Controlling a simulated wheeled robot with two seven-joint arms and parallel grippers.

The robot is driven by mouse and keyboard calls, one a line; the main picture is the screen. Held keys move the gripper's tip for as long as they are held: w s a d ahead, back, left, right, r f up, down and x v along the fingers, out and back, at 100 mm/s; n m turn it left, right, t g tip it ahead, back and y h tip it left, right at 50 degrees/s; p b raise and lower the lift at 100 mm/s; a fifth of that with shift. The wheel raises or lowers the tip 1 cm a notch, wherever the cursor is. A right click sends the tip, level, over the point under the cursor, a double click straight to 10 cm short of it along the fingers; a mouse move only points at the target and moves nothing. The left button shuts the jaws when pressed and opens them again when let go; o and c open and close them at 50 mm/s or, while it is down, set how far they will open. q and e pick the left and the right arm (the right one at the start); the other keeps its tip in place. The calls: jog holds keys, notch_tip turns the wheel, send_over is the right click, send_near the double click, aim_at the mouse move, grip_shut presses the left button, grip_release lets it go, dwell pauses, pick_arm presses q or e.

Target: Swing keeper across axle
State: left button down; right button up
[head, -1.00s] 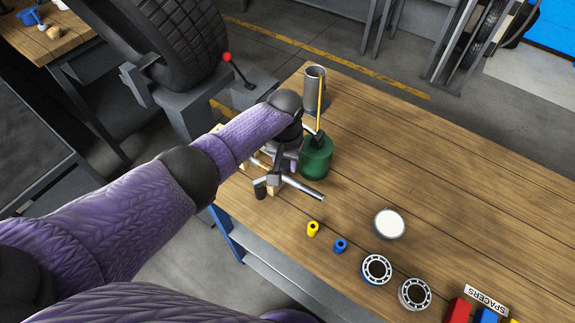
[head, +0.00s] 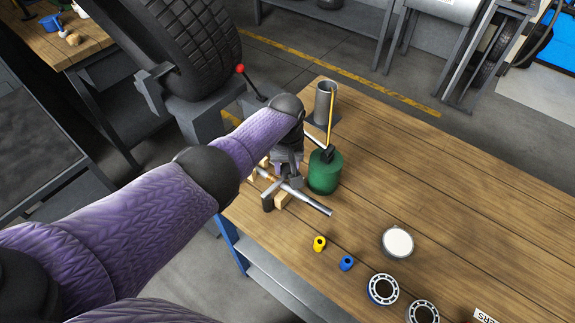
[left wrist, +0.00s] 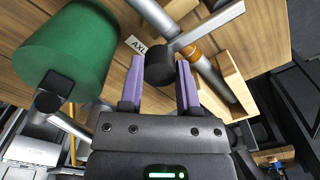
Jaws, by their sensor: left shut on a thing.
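My left gripper (head: 288,172) is over the near left end of the wooden bench. In the left wrist view its two purple fingers (left wrist: 159,84) are shut on the black knob (left wrist: 160,68) of the keeper. The keeper's pale metal bar (left wrist: 206,28) runs from the knob up to the right and lies over the axle. The axle (left wrist: 212,78) is a silver rod with a copper band, resting on wooden blocks (left wrist: 235,92). In the head view the axle (head: 312,201) points right and toward me; my gripper hides most of the keeper. My right gripper is not seen.
A green can (head: 325,173) stands close to the right of my gripper, with a grey cup (head: 325,102) behind it. A yellow spacer (head: 319,244), a blue spacer (head: 346,263), a white-topped round tin (head: 397,242) and bearings (head: 383,289) lie nearer. The bench's right side is clear.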

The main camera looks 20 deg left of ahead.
aim_at(287, 168)
pick_arm(q)
jog(key=shift+w+r, duration=0.1)
jog(key=shift+c, duration=1.5)
grip_release()
notch_tip(287, 168, up, 10)
jog(key=p, duration=0.5)
jog(key=shift+p, duration=0.35)
